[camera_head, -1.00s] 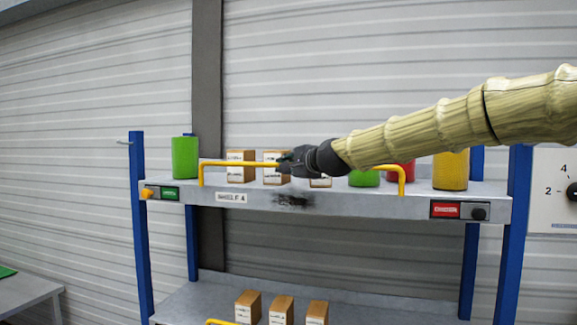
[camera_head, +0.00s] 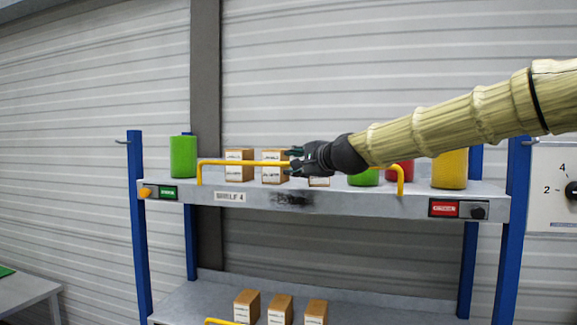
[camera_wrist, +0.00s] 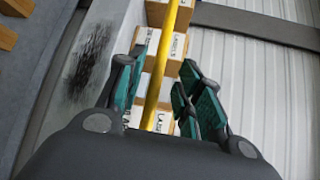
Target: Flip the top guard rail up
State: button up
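The top guard rail is a yellow bar (camera_head: 240,163) standing up along the front edge of the upper shelf (camera_head: 330,203), with a bent leg at each end. My gripper (camera_head: 292,160) is at the rail near its middle, and hides part of it in the head view. In the wrist view the rail (camera_wrist: 160,70) runs between the open fingers of my gripper (camera_wrist: 163,85). The green-padded fingers are apart on both sides of the bar, and neither is seen to press on it.
Wooden boxes (camera_head: 238,165), green cylinders (camera_head: 183,157), a red one (camera_head: 400,172) and a yellow one (camera_head: 450,169) stand on the upper shelf behind the rail. Blue posts (camera_head: 139,230) flank the shelf. Another yellow rail (camera_head: 218,322) shows on the lower shelf.

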jog(key=f+v, duration=0.1)
jog(key=v, duration=0.5)
jog(key=shift+s+d+r, duration=0.15)
jog(key=shift+s+r, duration=0.1)
jog(key=shift+r, duration=0.3)
